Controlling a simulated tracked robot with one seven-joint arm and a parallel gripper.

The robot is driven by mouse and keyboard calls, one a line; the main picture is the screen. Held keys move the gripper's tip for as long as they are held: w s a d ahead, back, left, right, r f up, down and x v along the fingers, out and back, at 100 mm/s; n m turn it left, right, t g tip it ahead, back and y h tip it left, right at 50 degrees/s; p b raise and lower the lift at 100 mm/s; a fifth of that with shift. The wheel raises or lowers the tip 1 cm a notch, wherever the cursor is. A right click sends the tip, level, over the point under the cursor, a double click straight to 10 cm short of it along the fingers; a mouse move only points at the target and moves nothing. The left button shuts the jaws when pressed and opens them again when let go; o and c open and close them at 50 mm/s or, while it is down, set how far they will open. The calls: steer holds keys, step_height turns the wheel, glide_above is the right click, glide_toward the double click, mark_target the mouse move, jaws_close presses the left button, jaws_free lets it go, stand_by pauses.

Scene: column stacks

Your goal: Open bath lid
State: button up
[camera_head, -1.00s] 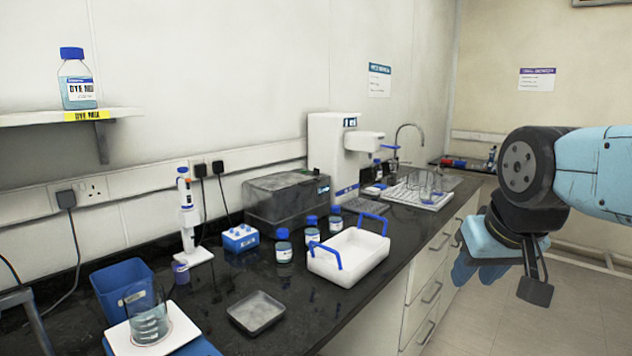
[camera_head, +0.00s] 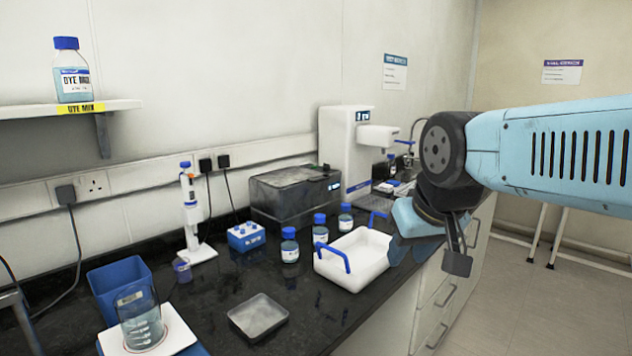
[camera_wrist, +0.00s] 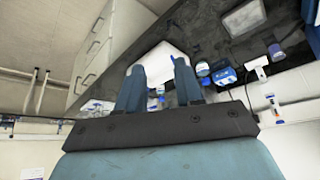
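The bath (camera_head: 295,198) is a dark grey box on the bench against the wall, with a small lit display at its right end. Its dark lid (camera_head: 292,177) lies closed on top. My gripper (camera_head: 404,236) hangs at the bench's front edge, to the right of the bath and clear of it. In the head view it overlaps the right end of the white tray. In the wrist view my gripper's two fingers (camera_wrist: 158,82) stand apart with nothing between them. I cannot make out the bath in the wrist view; the gripper may hide it.
A white tray (camera_head: 352,268) with blue handles stands in front of the bath. Several blue-capped bottles (camera_head: 290,246) and a blue rack (camera_head: 246,237) stand near it. A white instrument (camera_head: 335,145) stands right of the bath. A shallow grey dish (camera_head: 258,317) lies on the front bench.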

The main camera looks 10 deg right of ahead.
steer(key=w+a+f+m+t+h, duration=0.1)
steer(key=w+a, duration=0.1)
steer(key=w, duration=0.6)
steer(key=w+a+f+m, duration=0.1)
steer(key=w+a, duration=0.1)
steer(key=w, duration=0.7)
steer(key=m+t+y, duration=0.5)
steer(key=m, duration=0.3)
glide_toward(322, 179)
steer(key=s+a+f, duration=0.6)
steer(key=s+f, duration=0.1)
steer(key=s, duration=0.2)
steer(key=w+d+r+m+t, duration=0.4)
steer(key=w+d, duration=0.1)
steer(key=d, duration=0.1)
steer(key=x, duration=1.3)
steer(key=shift+w+d, duration=0.15)
steer(key=shift+w, duration=0.2)
steer(key=shift+f, duration=0.1)
jaws_close()
steer(key=shift+s, duration=0.1)
